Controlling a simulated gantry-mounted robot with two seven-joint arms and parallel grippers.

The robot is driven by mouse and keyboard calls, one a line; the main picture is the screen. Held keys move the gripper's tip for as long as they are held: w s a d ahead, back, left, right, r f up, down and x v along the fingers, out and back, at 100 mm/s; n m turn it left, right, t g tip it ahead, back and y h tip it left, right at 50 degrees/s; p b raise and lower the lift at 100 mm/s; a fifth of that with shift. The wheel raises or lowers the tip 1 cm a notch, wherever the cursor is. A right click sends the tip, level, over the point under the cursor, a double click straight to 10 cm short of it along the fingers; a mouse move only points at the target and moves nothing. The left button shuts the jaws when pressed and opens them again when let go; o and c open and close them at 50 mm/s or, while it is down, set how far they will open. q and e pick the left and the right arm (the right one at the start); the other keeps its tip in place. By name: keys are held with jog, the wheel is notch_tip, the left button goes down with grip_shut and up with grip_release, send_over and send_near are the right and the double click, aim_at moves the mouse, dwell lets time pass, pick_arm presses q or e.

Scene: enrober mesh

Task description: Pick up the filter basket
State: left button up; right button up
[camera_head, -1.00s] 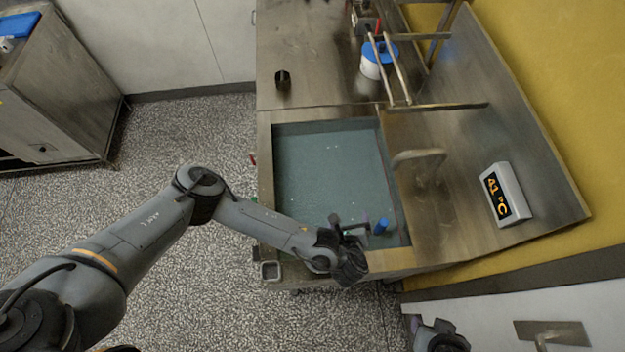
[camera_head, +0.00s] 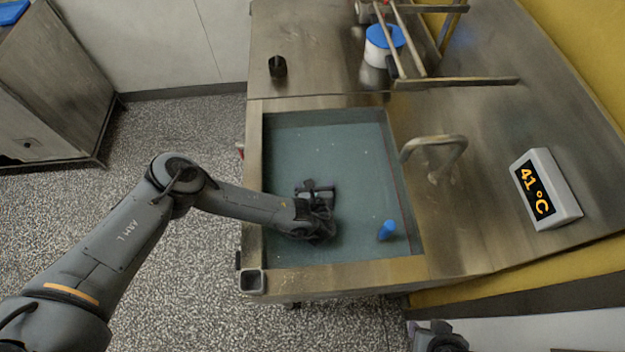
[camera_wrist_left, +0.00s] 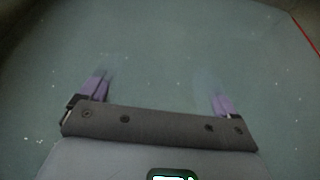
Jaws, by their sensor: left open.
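I cannot make out a filter basket for certain in either view. A small upright blue piece (camera_head: 387,230) stands in the murky grey-green liquid of the sunken tank (camera_head: 335,277), near its front right corner; what is under it is hidden. My left gripper (camera_head: 318,198) is over the left middle of the tank, left of the blue piece and apart from it. In the left wrist view its purple fingers (camera_wrist_left: 160,94) are wide apart with only liquid between them, and their tips look blurred in it. Part of my right gripper (camera_head: 436,338) shows at the bottom edge.
A display (camera_head: 545,189) reading 41 °C sits farther right. A white container with a blue lid (camera_head: 384,45) and a metal frame (camera_head: 455,82) are at the back. A black knob (camera_head: 277,66) stands back left.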

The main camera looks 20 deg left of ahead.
aim_at(312, 172)
pick_arm(q)
jog(key=shift+b+x, duration=0.45)
jog(key=shift+x, duration=1.7)
jog(key=shift+c, duration=0.5)
jog(key=c, duration=1.1)
jog(key=shift+o, duration=0.2)
jog(key=shift+r, duration=0.1)
